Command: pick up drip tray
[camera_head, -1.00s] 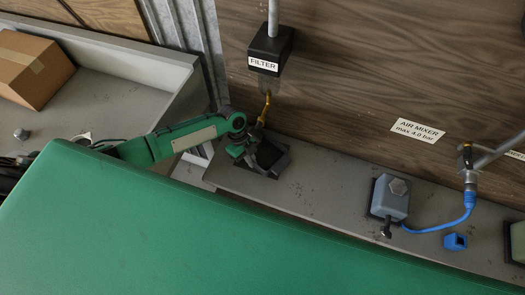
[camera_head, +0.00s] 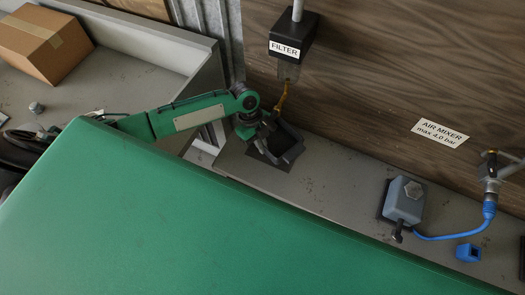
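The black drip tray (camera_head: 287,141) is an open, square-sided box below the filter (camera_head: 291,42) at the back of the grey shelf. It looks tilted and slightly off the dark square patch (camera_head: 262,157) on the shelf. The green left arm comes in from the left. My dark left gripper (camera_head: 266,133) is at the tray's left side and looks shut on its wall, though the fingertips are small and partly hidden against the dark tray. My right gripper is not in view.
A brass-coloured spout (camera_head: 281,98) hangs close above the tray. The wooden wall (camera_head: 370,80) stands right behind. A carton (camera_head: 42,45) is at upper left.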

